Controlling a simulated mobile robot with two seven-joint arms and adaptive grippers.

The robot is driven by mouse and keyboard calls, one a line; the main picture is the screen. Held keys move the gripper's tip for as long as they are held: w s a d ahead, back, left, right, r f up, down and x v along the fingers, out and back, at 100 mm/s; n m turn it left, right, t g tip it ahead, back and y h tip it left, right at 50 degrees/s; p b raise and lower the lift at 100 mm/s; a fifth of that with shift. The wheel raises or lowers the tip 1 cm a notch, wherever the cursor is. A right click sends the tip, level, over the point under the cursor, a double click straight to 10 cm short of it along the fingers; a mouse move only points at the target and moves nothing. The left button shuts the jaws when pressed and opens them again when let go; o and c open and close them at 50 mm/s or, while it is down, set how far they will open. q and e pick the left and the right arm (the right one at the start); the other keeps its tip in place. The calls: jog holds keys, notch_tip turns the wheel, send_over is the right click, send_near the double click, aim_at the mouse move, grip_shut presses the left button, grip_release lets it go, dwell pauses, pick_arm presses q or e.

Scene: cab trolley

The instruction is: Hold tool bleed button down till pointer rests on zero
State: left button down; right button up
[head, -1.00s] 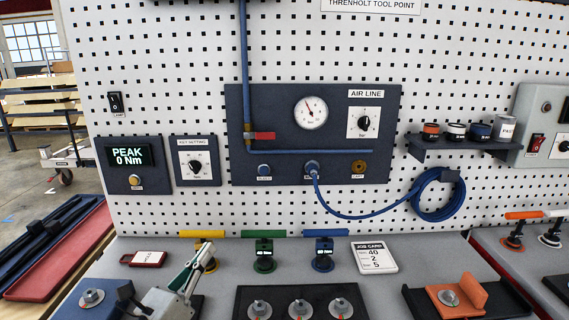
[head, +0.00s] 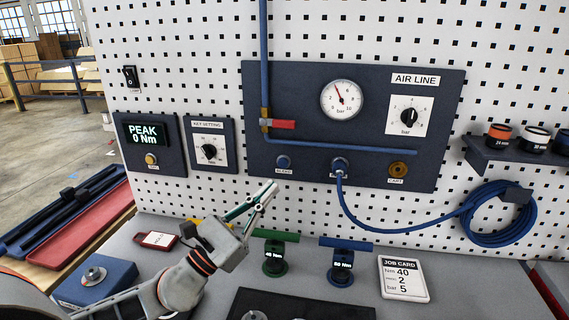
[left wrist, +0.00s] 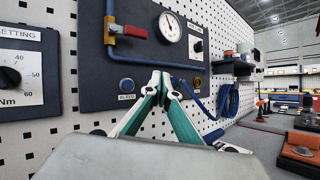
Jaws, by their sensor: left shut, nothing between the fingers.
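My right gripper is out of view.
A red valve handle (head: 282,124) on the blue pipe sits above the button. A blue hose (head: 375,228) hangs from the port to its right. Green and blue tools (head: 274,258) stand on the bench below, near a job card (head: 403,279).

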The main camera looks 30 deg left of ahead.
aim_at(283, 163)
pick_arm(q)
jog(key=w+b, duration=0.1)
jog(key=w, duration=0.2)
jog(key=w+a+b, duration=0.1)
jog(key=w, duration=0.1)
jog(key=w+a+b, duration=0.1)
jog(key=w, duration=0.2)
jog(key=shift+w+a, duration=0.1)
jog(key=shift+w, duration=0.25)
dwell(0.6)
dwell(0.7)
jog(key=shift+w+a+f+b, duration=0.1)
jog(key=shift+w+b, duration=0.2)
jog(key=shift+b, duration=0.15)
jog(key=shift+w, duration=0.15)
jog(key=shift+w+a+b, duration=0.15)
jog(key=shift+w+b, duration=0.35)
dwell(1.6)
